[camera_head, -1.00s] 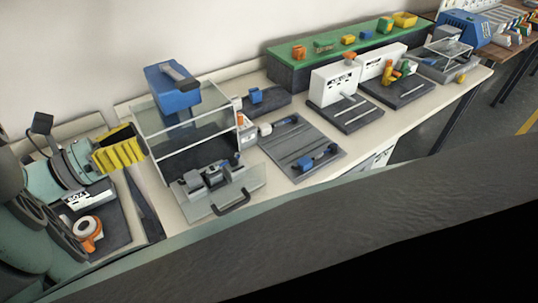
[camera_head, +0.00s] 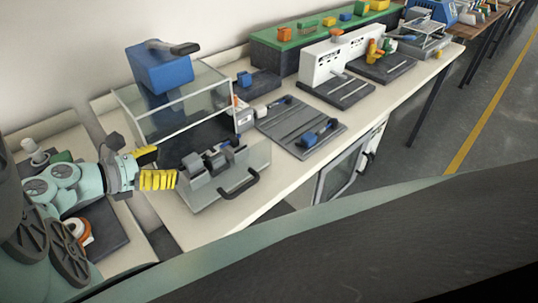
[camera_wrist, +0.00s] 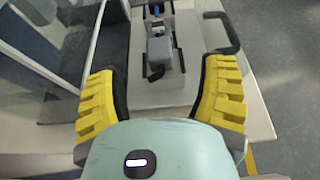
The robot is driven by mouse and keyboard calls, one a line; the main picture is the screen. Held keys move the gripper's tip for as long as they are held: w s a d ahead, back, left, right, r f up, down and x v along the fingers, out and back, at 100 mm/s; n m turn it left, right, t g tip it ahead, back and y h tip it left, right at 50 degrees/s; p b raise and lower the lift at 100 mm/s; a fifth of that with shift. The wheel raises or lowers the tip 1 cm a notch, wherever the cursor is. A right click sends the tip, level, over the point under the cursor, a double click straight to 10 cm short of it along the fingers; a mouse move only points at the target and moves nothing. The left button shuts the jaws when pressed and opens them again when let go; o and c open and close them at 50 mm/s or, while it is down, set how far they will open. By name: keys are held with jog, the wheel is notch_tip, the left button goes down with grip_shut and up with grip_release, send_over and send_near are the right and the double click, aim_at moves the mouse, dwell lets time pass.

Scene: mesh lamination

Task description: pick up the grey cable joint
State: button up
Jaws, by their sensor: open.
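My gripper (camera_head: 157,167) is open and empty, with yellow ribbed fingers, at the left of the grey fixture (camera_head: 196,177). In the wrist view my gripper (camera_wrist: 160,85) has its fingers wide apart. Between and beyond them lies a grey part (camera_wrist: 159,50), likely the grey cable joint, in line with the gap. It seems to sit in the fixture on the fold-down plate (camera_head: 262,160) in front of the glass cabinet. A dark cable-like end points from it toward my gripper. I cannot clearly tell the joint from its fixture in the head view.
The glass cabinet (camera_head: 210,105) with a blue box (camera_head: 160,68) on top stands close behind. A black handle (camera_head: 240,187) sticks out from the plate's front. A grey tray (camera_head: 300,122) with blue-handled tools lies to the right. Floor is open beyond the bench.

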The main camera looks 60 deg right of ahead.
aim_at(190, 159)
jog(key=shift+p+x, duration=1.15)
jog(key=shift+x, duration=2.8)
jog(key=shift+w, duration=0.1)
jog(key=shift+c, duration=0.2)
jog(key=shift+a, duration=0.1)
grip_shut()
